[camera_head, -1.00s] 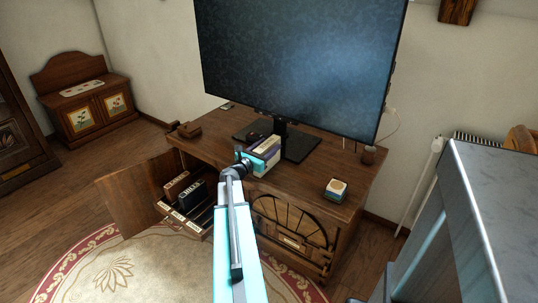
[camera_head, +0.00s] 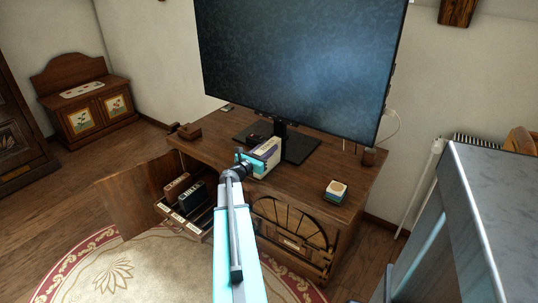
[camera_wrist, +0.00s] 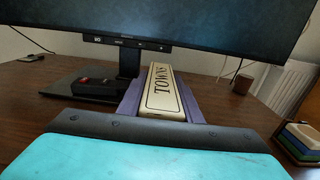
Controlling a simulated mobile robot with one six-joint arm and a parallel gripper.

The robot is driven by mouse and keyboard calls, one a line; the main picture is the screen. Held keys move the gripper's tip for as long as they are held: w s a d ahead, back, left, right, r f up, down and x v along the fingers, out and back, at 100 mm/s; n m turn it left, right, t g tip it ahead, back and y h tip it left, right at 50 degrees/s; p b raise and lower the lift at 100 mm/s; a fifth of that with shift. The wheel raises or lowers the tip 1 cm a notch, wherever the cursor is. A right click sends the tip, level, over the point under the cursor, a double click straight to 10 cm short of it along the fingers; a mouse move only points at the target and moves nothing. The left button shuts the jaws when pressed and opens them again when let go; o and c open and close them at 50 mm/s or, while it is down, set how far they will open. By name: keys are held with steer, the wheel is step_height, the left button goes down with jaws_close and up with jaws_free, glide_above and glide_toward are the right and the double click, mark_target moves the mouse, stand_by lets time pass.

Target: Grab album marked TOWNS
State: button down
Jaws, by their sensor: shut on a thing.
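I cannot tell whether the album touches the desk.
A large monitor (camera_head: 300,65) stands on the wooden desk (camera_head: 300,192) behind the album. Small stacked coasters (camera_head: 336,190) lie to the right, and a brown cup (camera_head: 369,156) stands farther back. An open cabinet at lower left holds several albums (camera_head: 190,195). A grey-topped surface (camera_head: 500,180) is at right.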

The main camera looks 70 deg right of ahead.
steer(key=shift+r, duration=0.75)
step_height(320, 180, up, 2)
steer(key=shift+r, duration=0.15)
steer(key=s+a+p, duration=0.1)
steer(key=a+p, duration=0.2)
steer(key=a, duration=0.4)
steer(key=s+a+r+p, duration=0.1)
steer(key=a+p, duration=0.2)
steer(key=a, duration=0.5)
steer(key=shift+s, duration=0.3)
steer(key=shift+a, duration=0.15)
